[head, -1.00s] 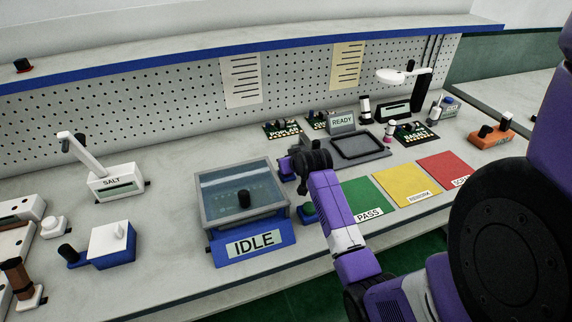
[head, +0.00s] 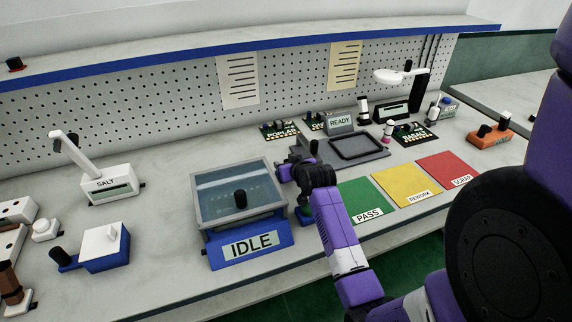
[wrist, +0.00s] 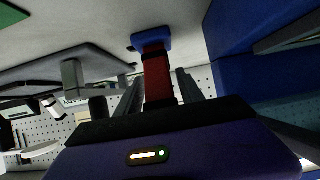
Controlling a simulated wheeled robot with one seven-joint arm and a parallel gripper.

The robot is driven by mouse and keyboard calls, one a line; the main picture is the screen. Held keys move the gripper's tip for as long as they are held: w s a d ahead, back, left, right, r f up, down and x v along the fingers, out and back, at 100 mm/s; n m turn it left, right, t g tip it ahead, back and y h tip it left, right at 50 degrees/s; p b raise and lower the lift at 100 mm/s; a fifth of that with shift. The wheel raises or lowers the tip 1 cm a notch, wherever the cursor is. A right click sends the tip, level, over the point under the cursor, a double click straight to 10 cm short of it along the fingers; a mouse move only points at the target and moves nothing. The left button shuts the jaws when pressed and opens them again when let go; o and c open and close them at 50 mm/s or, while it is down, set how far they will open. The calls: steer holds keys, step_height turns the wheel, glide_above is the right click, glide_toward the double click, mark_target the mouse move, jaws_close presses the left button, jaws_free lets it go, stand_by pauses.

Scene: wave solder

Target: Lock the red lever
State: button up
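The red lever (wrist: 157,84) shows in the wrist view as a red bar with a blue end piece (wrist: 151,39). It lies between the two grey fingers of my gripper (wrist: 160,78). The fingers stand apart on either side of the lever. A gap shows on its right; I cannot tell whether the left finger touches. In the head view my gripper (head: 292,171) is beside the right side of the blue machine (head: 247,245) marked IDLE. The lever is hidden there behind my arm.
The clear lid (head: 228,184) of the machine is down. A grey tray fixture (head: 377,158) is just behind my gripper. The green PASS mat (head: 362,195), yellow REWORK mat (head: 405,184) and red SCRAP mat (head: 448,170) lie to the right.

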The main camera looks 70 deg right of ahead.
steer(key=shift+a, duration=0.1)
steer(key=v, duration=0.7)
steer(key=shift+s+a+r, duration=0.15)
steer(key=shift+s+a, duration=0.05)
steer(key=shift+s, duration=0.05)
stand_by(0.5)
